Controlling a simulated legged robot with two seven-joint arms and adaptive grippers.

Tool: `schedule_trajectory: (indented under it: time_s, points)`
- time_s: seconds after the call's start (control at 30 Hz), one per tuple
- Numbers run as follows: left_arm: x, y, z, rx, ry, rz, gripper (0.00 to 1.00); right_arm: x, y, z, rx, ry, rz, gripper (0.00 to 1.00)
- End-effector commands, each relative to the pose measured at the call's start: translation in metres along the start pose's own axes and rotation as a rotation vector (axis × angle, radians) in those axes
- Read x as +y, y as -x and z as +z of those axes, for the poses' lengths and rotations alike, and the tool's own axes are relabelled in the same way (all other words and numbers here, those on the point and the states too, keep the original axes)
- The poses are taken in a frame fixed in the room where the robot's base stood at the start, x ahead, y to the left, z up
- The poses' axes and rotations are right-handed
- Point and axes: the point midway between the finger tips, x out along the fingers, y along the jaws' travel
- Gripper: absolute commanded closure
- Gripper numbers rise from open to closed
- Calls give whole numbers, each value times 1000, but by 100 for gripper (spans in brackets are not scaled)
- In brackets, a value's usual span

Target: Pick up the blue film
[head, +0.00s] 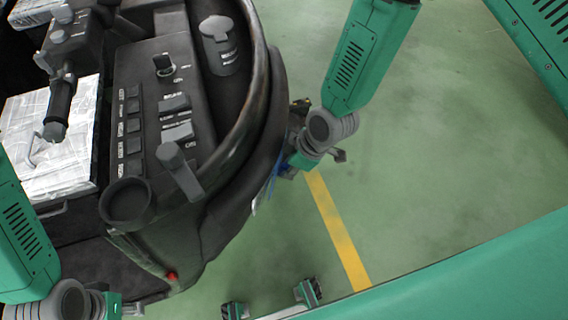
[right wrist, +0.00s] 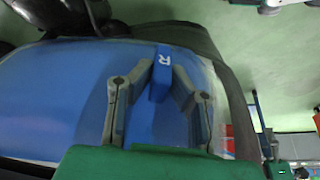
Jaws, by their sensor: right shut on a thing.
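My right gripper (right wrist: 161,72) is shut in the right wrist view, with its two grey fingers closing on a narrow blue piece with a white letter R, which looks like the blue film (right wrist: 160,82). In the head view my right gripper (head: 293,158) is low beside the right edge of the black machine. A bit of blue (head: 276,178) shows there, and the grip itself is mostly hidden by my wrist. My left gripper (head: 125,308) is at the bottom left, low against the machine, cut off and too small to read.
The black machine (head: 150,80) with switches and a curved rim fills the left of the head view. A broad blue surface (right wrist: 50,95) lies behind my right fingers. The green floor (head: 430,170) with a yellow line (head: 338,232) is open at right.

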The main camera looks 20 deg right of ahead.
Motion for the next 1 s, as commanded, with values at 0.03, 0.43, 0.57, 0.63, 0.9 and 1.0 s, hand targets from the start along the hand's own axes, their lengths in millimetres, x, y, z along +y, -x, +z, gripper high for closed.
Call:
schedule_trajectory:
  time_s: [0.03,0.43,0.57,0.63,0.9,1.0]
  points:
    - [0,-1,0,0,0,0,60,0,7,3,0,-1,1,100]
    - [0,-5,0,0,0,0,60,0,84,66,1,-4,0,100]
    - [0,-5,0,0,0,0,60,0,102,82,0,-4,0,100]
    - [0,-5,0,0,0,0,60,0,108,87,-1,-3,-1,100]
    - [0,9,0,0,0,0,60,-1,131,93,-2,-1,-2,100]
    - [0,17,-1,0,0,0,60,-1,140,93,-2,-1,-2,100]
